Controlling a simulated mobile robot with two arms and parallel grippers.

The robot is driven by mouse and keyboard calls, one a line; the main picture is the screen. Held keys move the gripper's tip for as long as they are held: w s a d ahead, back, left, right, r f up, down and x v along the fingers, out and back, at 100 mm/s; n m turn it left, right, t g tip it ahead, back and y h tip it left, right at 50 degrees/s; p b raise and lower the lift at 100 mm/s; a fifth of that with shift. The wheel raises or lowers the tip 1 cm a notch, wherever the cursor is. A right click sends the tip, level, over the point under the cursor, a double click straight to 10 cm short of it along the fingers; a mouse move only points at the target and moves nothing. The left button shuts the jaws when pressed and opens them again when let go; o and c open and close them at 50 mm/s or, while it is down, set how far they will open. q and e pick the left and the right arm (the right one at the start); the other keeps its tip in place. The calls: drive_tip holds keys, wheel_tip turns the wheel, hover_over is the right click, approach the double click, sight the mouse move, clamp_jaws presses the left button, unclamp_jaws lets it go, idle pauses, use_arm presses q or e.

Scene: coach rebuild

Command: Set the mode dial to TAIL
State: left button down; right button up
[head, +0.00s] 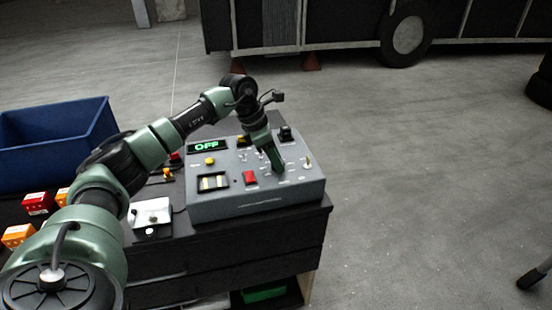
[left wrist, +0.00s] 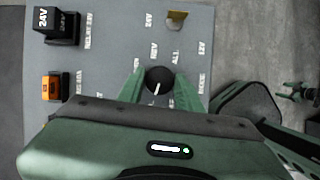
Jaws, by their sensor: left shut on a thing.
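The mode dial (left wrist: 159,79) is a round black knob with a white pointer line, on the grey control panel (head: 232,207). My left gripper (left wrist: 160,88) is shut on the dial, one green finger on each side of it. In the head view my left gripper (head: 277,168) reaches down to the panel's right part and hides the dial. Small white labels surround the dial, but they are too small to read surely. A small green gripper-like part (left wrist: 300,92), perhaps my right gripper, shows at the wrist view's right edge.
The panel carries a red button (head: 250,177), a yellow button (head: 210,161), a small gauge window (head: 213,182) and a toggle switch (head: 308,163). A blue bin (head: 55,150) and a white box (head: 152,213) stand to the left.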

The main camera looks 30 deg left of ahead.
sight(266, 169)
use_arm(q)
drive_tip(key=c, duration=1)
unclamp_jaws()
drive_tip(key=shift+o, duration=0.2)
drive_tip(key=b+v, duration=0.1)
drive_tip(key=v, duration=0.7)
drive_tip(key=shift+f, duration=0.1)
